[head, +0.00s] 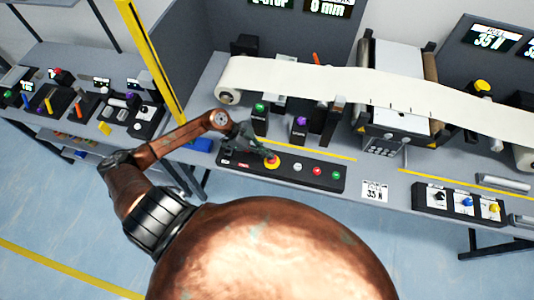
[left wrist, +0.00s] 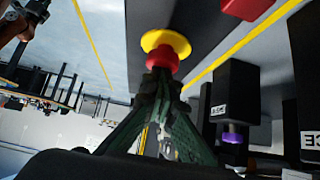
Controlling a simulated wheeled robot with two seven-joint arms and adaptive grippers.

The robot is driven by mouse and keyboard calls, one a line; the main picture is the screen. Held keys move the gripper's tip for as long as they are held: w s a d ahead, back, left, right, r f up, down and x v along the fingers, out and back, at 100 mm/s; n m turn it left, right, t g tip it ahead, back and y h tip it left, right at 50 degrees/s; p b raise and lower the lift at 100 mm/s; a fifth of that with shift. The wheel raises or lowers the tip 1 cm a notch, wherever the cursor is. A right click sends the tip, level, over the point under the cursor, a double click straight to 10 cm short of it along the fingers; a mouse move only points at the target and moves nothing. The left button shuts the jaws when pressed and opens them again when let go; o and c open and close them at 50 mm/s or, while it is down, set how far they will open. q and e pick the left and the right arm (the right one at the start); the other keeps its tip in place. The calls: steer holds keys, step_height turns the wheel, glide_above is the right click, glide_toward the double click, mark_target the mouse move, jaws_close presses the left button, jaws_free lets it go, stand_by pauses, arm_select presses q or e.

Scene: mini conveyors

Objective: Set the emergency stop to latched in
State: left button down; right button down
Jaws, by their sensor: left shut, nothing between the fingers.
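The emergency stop (head: 272,162) is a red button on a yellow round base, on a black control box (head: 318,178) at the bench's front edge. My left gripper (head: 266,153) is shut and empty, its fingertips right at the red button. In the left wrist view the red button and yellow base (left wrist: 166,41) lie straight ahead of the shut fingertips (left wrist: 160,76), which overlap the button's edge. I cannot tell whether they touch or press it, nor whether the button is in or out. My right gripper is not in view.
The same box carries a white, a red and a green button to the right. Behind it stand black posts with a green knob (head: 260,107) and a purple knob (head: 300,121). A white web (head: 330,84) runs above them. A box with knobs (head: 463,203) sits at right.

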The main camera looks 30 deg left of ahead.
arm_select(q)
steer(key=shift+s+f, duration=0.35)
steer(key=shift+f, duration=0.35)
steer(key=r+p, duration=0.5)
steer(key=shift+w+r, duration=0.15)
steer(key=shift+w, duration=0.1)
steer(key=v, duration=1)
steer(key=shift+w+b, duration=0.25)
steer(key=shift+b, duration=0.15)
steer(key=shift+r, duration=0.1)
steer(key=shift+s, duration=0.1)
